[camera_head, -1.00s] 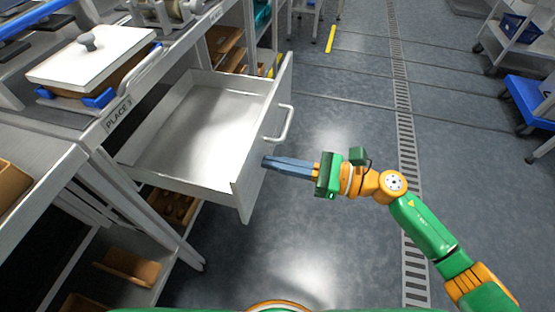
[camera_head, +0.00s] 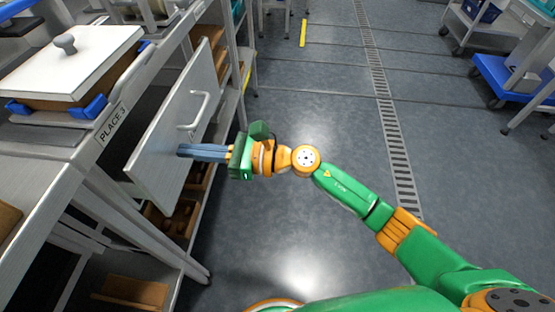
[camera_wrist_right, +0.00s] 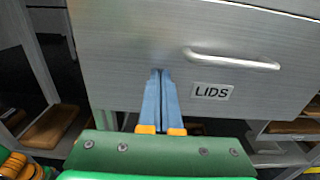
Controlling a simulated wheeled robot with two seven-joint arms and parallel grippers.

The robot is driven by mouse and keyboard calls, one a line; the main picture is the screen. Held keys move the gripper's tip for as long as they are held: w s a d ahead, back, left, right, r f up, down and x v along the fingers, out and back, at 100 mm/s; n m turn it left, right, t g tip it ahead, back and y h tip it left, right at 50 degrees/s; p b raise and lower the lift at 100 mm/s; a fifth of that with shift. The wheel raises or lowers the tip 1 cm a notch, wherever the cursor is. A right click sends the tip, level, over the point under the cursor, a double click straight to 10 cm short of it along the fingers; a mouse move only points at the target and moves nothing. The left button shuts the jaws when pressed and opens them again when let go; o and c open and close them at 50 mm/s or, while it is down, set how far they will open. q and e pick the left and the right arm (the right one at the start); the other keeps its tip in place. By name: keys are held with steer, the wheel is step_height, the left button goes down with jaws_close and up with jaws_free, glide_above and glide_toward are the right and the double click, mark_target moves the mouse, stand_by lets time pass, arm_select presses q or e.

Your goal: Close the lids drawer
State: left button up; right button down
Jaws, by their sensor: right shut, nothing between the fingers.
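The lids drawer (camera_head: 170,135) is a light grey metal drawer under the workbench. Its front panel shows in the head view, and its inside is hidden. The right wrist view shows the drawer front (camera_wrist_right: 130,40) with a "LIDS" label (camera_wrist_right: 212,91) and a bar handle (camera_wrist_right: 232,60). My right gripper (camera_head: 182,151) is shut and empty, its blue fingertips at the drawer front, below the handle. In the right wrist view the fingers (camera_wrist_right: 161,75) point at the panel left of the label and seem to touch it. My left gripper is not in view.
The workbench carries a "PLACE 3" label (camera_head: 112,122) and a white-lidded box (camera_head: 65,70) between blue holders. Brown wooden trays (camera_head: 135,291) lie on lower shelves. A blue cart (camera_head: 505,85) stands at the right. The grey floor around my right arm is clear.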

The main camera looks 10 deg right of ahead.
mark_target(171, 150)
steer(key=b+x, duration=0.1)
steer(key=x, duration=0.3)
steer(key=shift+a+f, duration=0.1)
steer(key=shift+a, duration=0.1)
steer(key=shift+w+a, duration=0.2)
steer(key=shift+a, duration=0.15)
steer(key=shift+a+r+b, duration=0.1)
steer(key=shift+r+b, duration=0.1)
steer(key=shift+b, duration=0.1)
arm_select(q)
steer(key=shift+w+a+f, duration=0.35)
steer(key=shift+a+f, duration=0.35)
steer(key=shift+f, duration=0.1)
arm_select(e)
steer(key=shift+r, duration=0.1)
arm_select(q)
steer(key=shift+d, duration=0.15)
